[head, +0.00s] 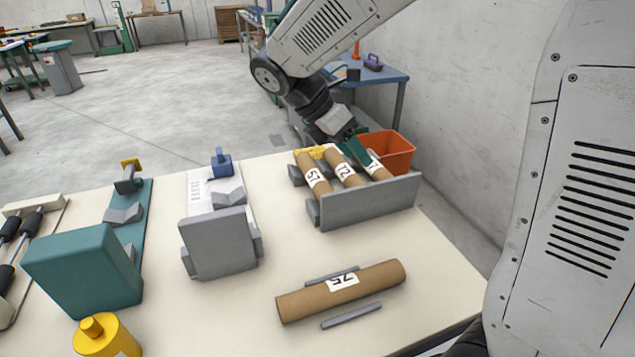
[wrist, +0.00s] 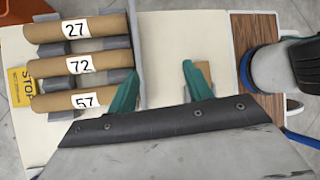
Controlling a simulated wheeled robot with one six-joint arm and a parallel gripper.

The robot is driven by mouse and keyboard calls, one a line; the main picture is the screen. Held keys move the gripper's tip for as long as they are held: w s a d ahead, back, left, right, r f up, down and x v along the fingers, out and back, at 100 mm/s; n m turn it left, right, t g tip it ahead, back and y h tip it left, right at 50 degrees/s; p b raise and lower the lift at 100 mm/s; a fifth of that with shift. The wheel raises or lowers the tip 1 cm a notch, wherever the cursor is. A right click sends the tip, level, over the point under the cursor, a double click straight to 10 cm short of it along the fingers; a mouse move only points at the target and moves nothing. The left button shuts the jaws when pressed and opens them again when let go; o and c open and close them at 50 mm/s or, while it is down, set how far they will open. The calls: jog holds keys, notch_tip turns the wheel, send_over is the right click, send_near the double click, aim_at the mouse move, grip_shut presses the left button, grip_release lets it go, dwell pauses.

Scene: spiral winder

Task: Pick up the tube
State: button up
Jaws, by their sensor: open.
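Several brown cardboard tubes with white number labels are in view. Tube 57 (head: 313,178), tube 72 (head: 344,172) and tube 27 (head: 378,171) lie side by side in a grey rack (head: 370,204). Tube 75 (head: 345,289) lies alone at the front of the table between two low grey strips. My gripper (head: 359,154) is in front of the far ends of tubes 72 and 27 in the head view; its height is unclear. In the wrist view its green fingers (wrist: 161,80) are apart and empty, beside the rack and the end of tube 57 (wrist: 82,101).
An orange bin (head: 388,150) stands behind the rack. A wall is on the right. Bare tabletop surrounds tube 75.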

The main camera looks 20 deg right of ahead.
jog(key=w+a+f+n+h, duration=0.35)
jog(key=w+f+n, duration=0.25)
jog(key=w+n, duration=0.25)
jog(key=n+t+h, duration=0.2)
jog(key=n+h, duration=0.1)
jog(key=n, duration=0.4)
send_near(310, 182)
jog(key=d, duration=0.3)
jog(key=shift+s+d+f+y, duration=0.1)
jog(key=shift+s+f+y, duration=0.05)
jog(key=shift+y, duration=0.1)
jog(key=shift+f+n, duration=0.25)
jog(key=shift+n, duration=0.2)
jog(key=shift+d+f, duration=0.2)
jog(key=shift+d, duration=0.1)
jog(key=x, duration=0.7)
jog(key=c, duration=0.7)
